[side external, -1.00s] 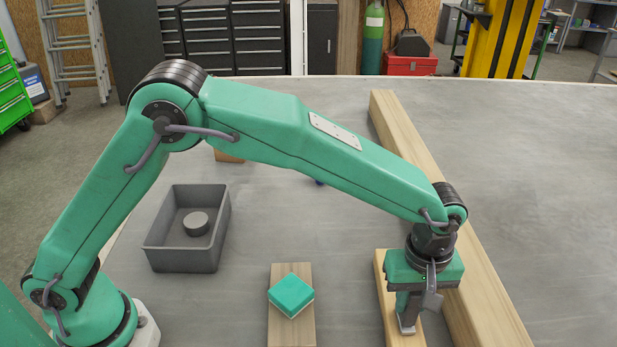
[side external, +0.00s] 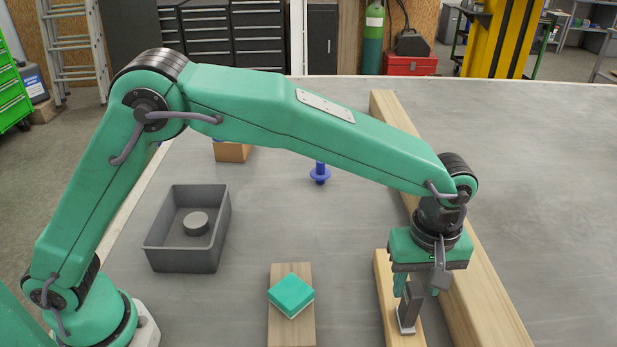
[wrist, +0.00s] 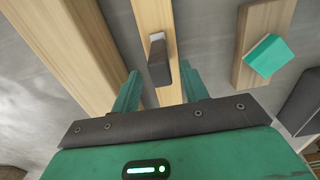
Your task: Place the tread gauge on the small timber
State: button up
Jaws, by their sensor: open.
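The tread gauge, a dark grey upright block with a pale metal foot (side external: 408,318), stands on the small timber (side external: 385,285), a short pale beam. In the wrist view the gauge (wrist: 159,62) sits on the small timber (wrist: 152,14) between and just beyond my fingertips. My gripper (side external: 416,288) is open above the gauge, its teal fingers apart on either side of the gauge's upper part. It also shows open in the wrist view (wrist: 160,78). Part of the gauge's top is hidden by the gripper in the side view.
A long thick timber (side external: 480,290) runs close along the right of the small timber. To the left lie a board (side external: 291,335) with a teal-and-white block (side external: 291,294) and a grey bin (side external: 182,257) holding a round piece. A blue flanged piece (side external: 320,174) stands farther back.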

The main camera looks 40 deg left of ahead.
notch_tip(320, 180, up, 8)
jog(key=shift+f, duration=0.15)
dwell(0.7)
jog(key=shift+a+r, duration=0.2)
jog(key=shift+a, duration=0.1)
jog(key=s+a+r+m+t+h, duration=0.15)
jog(key=a+r, duration=0.25)
jog(key=a, duration=0.6)
jog(key=s+a+r+m+t+y, duration=0.1)
jog(key=s+a+r+m, duration=0.2)
jog(key=a, duration=0.7)
jog(key=s+a+f+m+t, duration=0.3)
jog(key=s+a+m, duration=0.1)
jog(key=s+a, duration=0.9)
jog(key=shift+a+f, duration=0.2)
jog(key=shift+a, duration=0.85)
jog(key=shift+m, duration=0.25)
